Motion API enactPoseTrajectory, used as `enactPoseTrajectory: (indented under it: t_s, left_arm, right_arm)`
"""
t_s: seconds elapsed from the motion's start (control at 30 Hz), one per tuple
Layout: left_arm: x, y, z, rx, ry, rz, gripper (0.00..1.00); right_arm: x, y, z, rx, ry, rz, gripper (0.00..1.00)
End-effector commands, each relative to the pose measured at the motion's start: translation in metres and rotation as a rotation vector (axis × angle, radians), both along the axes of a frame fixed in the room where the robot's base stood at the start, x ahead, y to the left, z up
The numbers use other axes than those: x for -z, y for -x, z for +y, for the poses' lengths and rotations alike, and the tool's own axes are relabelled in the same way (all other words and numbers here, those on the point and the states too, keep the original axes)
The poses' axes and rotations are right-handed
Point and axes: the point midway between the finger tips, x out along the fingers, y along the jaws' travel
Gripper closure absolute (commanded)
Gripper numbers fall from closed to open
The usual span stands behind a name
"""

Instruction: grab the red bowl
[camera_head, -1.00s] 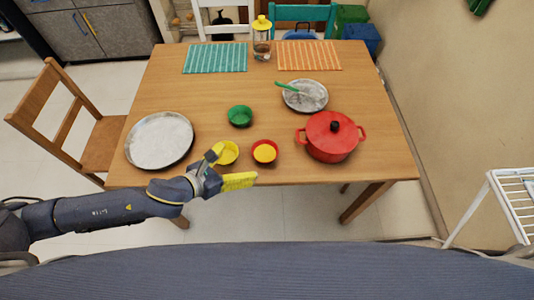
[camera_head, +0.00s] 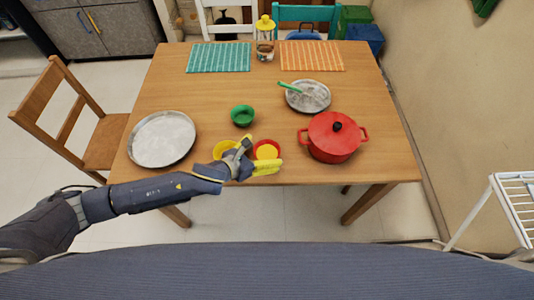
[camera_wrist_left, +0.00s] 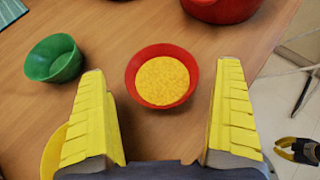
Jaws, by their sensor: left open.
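The red bowl (camera_head: 268,143) stands near the table's front edge, with round yellow contents inside. In the left wrist view the red bowl (camera_wrist_left: 163,50) lies ahead of and between the two yellow fingers. My left gripper (camera_head: 264,154) is open and empty, its fingers reaching toward the bowl's near side. In the head view the gripper partly covers the bowl's front. The fingers (camera_wrist_left: 161,75) look apart from the bowl. My right gripper (camera_wrist_left: 299,150) seems to show small at the right edge of the left wrist view, away from the bowl; its jaws are unclear.
A yellow bowl (camera_head: 221,149) stands just left of the red bowl, partly behind my left gripper. A green bowl (camera_head: 243,115) stands behind them. A red lidded pot (camera_head: 330,147) stands to the right. A grey plate (camera_head: 162,139) lies at left.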

Motion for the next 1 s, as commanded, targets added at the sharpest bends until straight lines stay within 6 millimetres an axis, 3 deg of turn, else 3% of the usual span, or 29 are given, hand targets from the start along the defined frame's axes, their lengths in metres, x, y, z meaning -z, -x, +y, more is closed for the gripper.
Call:
enactPoseTrajectory:
  t_s: [0.23,0.53,1.0]
  left_arm:
    - [0.012,-0.014,-0.013,0.0,-0.001,0.001,0.0]
    - [0.012,-0.015,-0.015,0.0,0.0,0.0,0.0]
    - [0.012,-0.015,-0.015,0.0,-0.001,0.001,0.53]
  right_arm:
    - [0.0,0.001,0.0,0.0,0.0,0.001,1.0]
    - [0.0,0.001,0.0,0.0,0.0,0.001,1.0]
    - [0.0,0.001,0.0,0.0,0.0,0.001,1.0]
